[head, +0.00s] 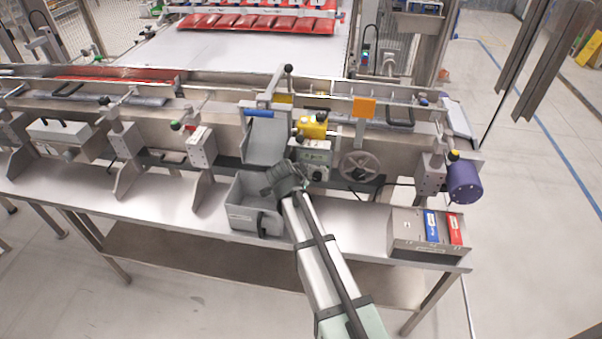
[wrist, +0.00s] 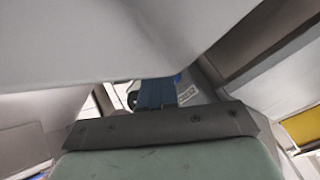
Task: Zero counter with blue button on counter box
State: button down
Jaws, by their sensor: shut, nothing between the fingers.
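A small grey-green control box (head: 317,153) with dials on its front stands at the middle of the machine, right behind my gripper. I take it to be the counter box. Its lower left part is partly hidden by my gripper, and I cannot make out a blue button on it. My gripper (head: 284,178) is shut and empty, just in front and left of this box, above the grey open bin. I cannot tell whether it touches anything. In the wrist view a grey surface fills the top, close above a narrow blue upright piece (wrist: 157,93); no counter shows clearly there.
The grey bin (head: 242,214) and the sloping chute (head: 266,140) are close to my gripper. A yellow device (head: 313,126) sits above the control box; a handwheel (head: 360,166) is to its right. A metal box (head: 403,232) with blue and red panels stands right. Bare table lies between.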

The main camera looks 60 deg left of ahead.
jog(key=shift+s+d, duration=0.55)
jog(key=shift+d, duration=0.1)
jog(key=s+d, duration=0.3)
jog(key=shift+s+d, duration=0.2)
jog(key=shift+s, duration=0.1)
dwell(0.5)
dwell(0.8)
